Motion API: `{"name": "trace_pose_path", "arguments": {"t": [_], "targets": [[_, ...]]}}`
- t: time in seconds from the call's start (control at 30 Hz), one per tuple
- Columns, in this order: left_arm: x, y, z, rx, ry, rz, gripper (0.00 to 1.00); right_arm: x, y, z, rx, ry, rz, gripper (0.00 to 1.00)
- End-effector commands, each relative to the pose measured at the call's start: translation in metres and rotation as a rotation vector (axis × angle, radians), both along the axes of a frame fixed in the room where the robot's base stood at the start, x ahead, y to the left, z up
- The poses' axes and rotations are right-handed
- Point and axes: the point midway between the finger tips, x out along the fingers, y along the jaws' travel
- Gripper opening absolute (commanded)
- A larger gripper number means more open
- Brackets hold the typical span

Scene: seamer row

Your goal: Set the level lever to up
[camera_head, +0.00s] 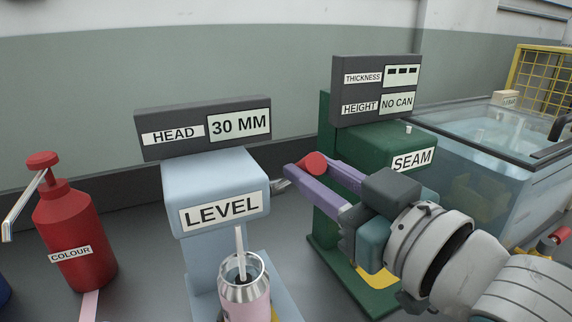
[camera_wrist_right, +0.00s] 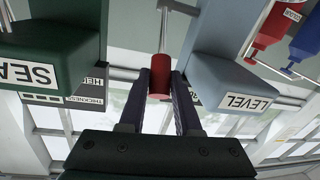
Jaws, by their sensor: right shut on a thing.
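The pale blue level machine (camera_head: 212,180) stands in the middle of the head view, with a LEVEL label on its front. Its lever has a red knob (camera_head: 315,163) beside the machine's right side. A short bit of metal (camera_head: 280,185) shows at that side. My right gripper (camera_head: 308,168) is shut on the red knob, its purple fingers on either side. In the right wrist view the red knob (camera_wrist_right: 158,76) sits between the fingertips on a thin metal rod (camera_wrist_right: 163,32). Part of the lever is hidden behind a finger in the head view. My left gripper is not in view.
A display reading HEAD 30 MM (camera_head: 203,128) tops the level machine. An open can (camera_head: 244,290) with a thin rod in it stands below. The green SEAM machine (camera_head: 385,145) is close on the right. A red COLOUR bottle (camera_head: 75,235) stands left.

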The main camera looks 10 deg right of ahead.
Motion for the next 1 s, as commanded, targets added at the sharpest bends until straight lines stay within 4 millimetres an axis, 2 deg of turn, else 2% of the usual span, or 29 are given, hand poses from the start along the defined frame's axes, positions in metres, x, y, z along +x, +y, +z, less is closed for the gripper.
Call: {"name": "trace_pose_path", "arguments": {"t": [0.87,1.0], "targets": [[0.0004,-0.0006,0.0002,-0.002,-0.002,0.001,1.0,0.0,0.0001,0.0,0.0,0.0,0.0,0.0],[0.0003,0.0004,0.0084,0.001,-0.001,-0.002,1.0,0.0012,0.0005,0.0051,-0.003,0.011,0.0,0.0]]}}
